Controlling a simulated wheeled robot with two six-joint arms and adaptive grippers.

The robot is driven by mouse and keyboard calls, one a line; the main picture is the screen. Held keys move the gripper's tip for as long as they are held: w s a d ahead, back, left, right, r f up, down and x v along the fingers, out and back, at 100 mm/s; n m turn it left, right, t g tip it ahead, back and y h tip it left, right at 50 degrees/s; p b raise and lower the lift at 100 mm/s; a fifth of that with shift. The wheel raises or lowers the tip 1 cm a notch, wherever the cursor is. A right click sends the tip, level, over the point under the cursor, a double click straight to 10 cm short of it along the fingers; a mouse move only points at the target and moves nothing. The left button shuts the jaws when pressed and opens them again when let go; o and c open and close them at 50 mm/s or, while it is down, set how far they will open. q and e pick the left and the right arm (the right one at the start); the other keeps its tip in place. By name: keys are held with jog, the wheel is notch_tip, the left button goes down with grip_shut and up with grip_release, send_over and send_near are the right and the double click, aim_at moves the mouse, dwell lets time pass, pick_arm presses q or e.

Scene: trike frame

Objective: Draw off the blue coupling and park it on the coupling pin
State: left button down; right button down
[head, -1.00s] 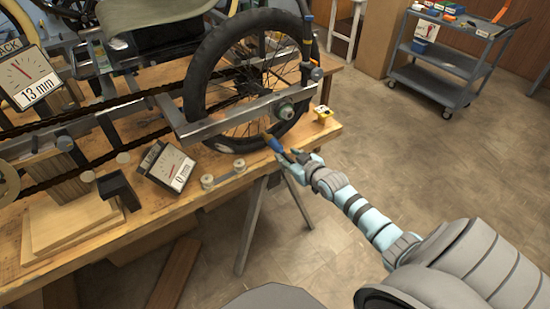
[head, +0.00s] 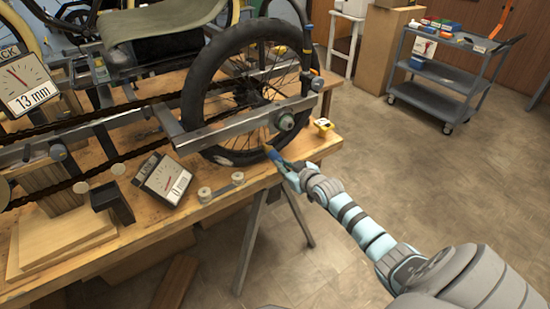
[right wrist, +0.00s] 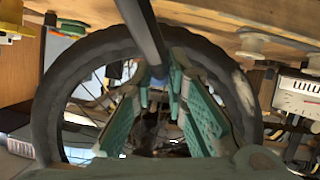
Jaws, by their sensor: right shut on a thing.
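The blue coupling (head: 277,157) is a slim blue piece with an orange-brown tip, low in front of the wheel near the bench's front edge. My right gripper (head: 284,165) is shut on it. In the right wrist view its fingers (right wrist: 160,95) flank a small blue part (right wrist: 156,73) at the end of a dark bar. The fingers hide part of the coupling, and I cannot tell whether it is free of what is behind it. I cannot identify the coupling pin with certainty. My left gripper is not in view.
The spoked wheel (head: 207,85) and grey frame bar (head: 222,128) stand close behind the gripper. A two-disc holder (head: 221,187) and a dial gauge (head: 164,179) lie left. Floor is open right.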

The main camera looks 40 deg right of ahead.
jog(key=shift+s+p, duration=1.75)
jog(key=shift+s, duration=0.2)
